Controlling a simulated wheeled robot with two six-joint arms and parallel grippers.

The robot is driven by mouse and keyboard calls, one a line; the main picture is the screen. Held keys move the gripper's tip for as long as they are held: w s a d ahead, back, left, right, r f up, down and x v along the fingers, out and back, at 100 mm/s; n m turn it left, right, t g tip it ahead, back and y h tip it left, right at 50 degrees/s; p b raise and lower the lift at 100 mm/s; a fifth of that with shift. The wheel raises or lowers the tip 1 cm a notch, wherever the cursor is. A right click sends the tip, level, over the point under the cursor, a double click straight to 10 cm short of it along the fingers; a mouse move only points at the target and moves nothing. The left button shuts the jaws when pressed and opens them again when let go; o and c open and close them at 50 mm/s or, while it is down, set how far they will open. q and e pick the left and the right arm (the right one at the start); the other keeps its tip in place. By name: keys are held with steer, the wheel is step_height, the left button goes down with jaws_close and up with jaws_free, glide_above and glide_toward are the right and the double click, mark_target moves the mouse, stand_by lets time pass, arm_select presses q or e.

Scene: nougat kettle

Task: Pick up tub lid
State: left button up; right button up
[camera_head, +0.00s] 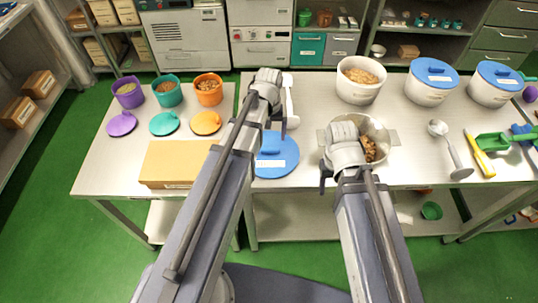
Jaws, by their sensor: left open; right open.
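A round blue tub lid (278,163) with a white label lies flat on the table, partly covered by my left arm. A white tub (358,88) filled with tan pieces stands open behind it to the right. My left gripper (272,121) is open, over the far edge of the lid in the picture; its height above the lid is hard to tell. My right gripper (347,172) is open, over a pale two-handled kettle (386,137) with brown pieces inside, partly hiding it.
Two white tubs with blue lids (434,72) (499,75) stand at the back right. A ladle (449,147), yellow-handled tool (479,154) and green scoop (494,141) lie right. Colored cups, their lids (205,123) and a cardboard box (172,165) occupy the left table.

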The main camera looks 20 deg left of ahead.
mark_target(270, 148)
arm_select(q)
steer(key=shift+f, duration=0.6)
arm_select(e)
steer(key=shift+f, duration=0.65)
arm_select(q)
steer(key=shift+f+b, duration=0.1)
steer(key=shift+b, duration=0.25)
arm_select(e)
steer(key=shift+f, duration=0.1)
arm_select(q)
steer(key=f+b, duration=0.5)
steer(key=shift+s+d+f, duration=0.1)
steer(key=shift+s+d, duration=0.05)
steer(key=shift+d, duration=0.05)
arm_select(e)
step_height(270, 148, down, 5)
arm_select(q)
steer(key=c, duration=1.1)
